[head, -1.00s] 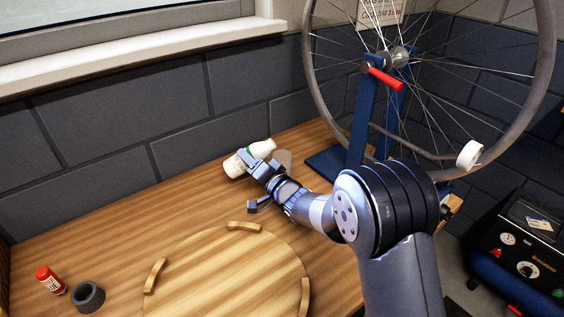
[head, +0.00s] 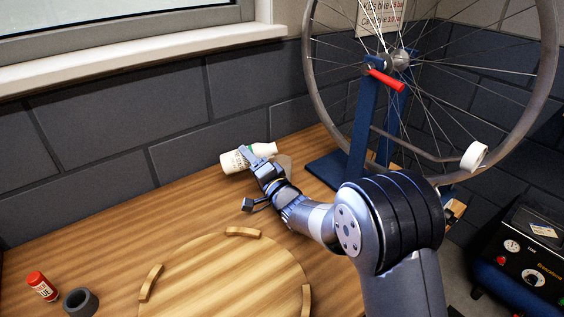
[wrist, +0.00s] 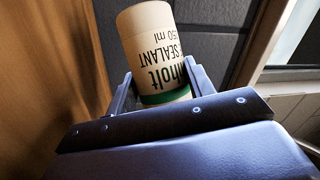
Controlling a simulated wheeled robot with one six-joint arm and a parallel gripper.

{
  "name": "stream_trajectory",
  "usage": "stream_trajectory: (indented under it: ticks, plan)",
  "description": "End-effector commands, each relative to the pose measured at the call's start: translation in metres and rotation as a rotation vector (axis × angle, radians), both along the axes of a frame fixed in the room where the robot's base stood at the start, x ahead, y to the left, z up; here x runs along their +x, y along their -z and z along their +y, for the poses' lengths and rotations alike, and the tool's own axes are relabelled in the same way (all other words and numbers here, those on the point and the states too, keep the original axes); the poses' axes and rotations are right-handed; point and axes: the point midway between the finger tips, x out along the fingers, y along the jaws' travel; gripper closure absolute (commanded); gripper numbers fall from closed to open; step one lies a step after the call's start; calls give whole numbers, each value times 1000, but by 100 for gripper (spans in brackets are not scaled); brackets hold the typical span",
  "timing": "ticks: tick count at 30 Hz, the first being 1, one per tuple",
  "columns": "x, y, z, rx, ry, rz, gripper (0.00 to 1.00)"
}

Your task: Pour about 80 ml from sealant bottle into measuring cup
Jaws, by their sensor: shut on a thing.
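The sealant bottle (head: 234,161) is white with a green band and dark lettering. It is tipped nearly onto its side, its narrow end pointing right. My gripper (head: 257,155) is shut on it around the middle. In the wrist view the bottle (wrist: 155,50) sits between the two fingers of my gripper (wrist: 150,92), its label reading "SEALANT". The measuring cup (head: 285,163) is a pale translucent shape just right of and below the bottle's narrow end, partly hidden by my gripper. I cannot see any liquid or its level.
A blue truing stand (head: 362,130) with a bicycle wheel (head: 314,84) stands right of the cup. A round wooden board (head: 225,275) with raised rim pieces lies in front. A red-capped bottle (head: 42,287) and a dark ring (head: 80,302) are at the left. The bench's left back is clear.

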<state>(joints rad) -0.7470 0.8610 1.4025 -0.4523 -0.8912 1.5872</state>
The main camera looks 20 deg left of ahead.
Motion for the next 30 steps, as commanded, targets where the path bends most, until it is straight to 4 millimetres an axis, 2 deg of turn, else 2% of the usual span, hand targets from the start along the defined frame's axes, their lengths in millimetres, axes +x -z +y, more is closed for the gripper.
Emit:
stream_trajectory:
  ticks: [30]
  plan:
    - [2, -8, -3, 77, 0, 55, 77]
